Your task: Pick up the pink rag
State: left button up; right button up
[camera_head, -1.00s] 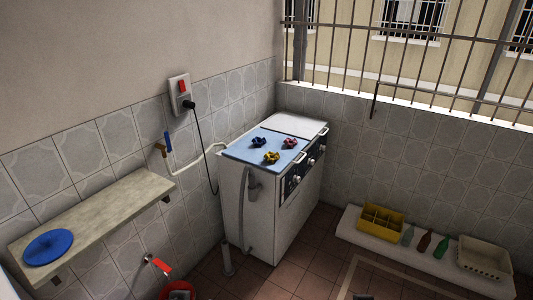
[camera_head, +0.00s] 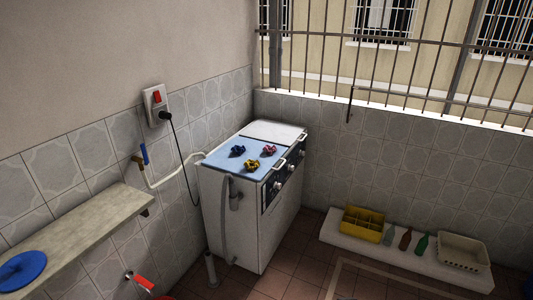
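The pink rag (camera_head: 269,149) is a small crumpled bundle on the blue top (camera_head: 243,170) of a white appliance. A blue rag (camera_head: 237,150) lies to its left and a yellow rag (camera_head: 251,164) lies nearer the front, both apart from it. Neither of my grippers is in view.
The white appliance (camera_head: 235,225) stands against the tiled wall, knobs on its right face. A stone shelf (camera_head: 80,235) with a blue disc (camera_head: 22,270) is at left. A low ledge (camera_head: 400,260) holds a yellow crate (camera_head: 362,224), bottles and a white basket (camera_head: 464,252).

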aim_at(269, 149)
jog(key=i+l, duration=0.25)
jog(key=i, duration=0.2)
jog(key=i+l+z, duration=0.1)
jog(key=i+l, duration=0.15)
jog(key=i, duration=0.2)
jog(key=i+l, duration=0.2)
jog(key=i, duration=0.25)
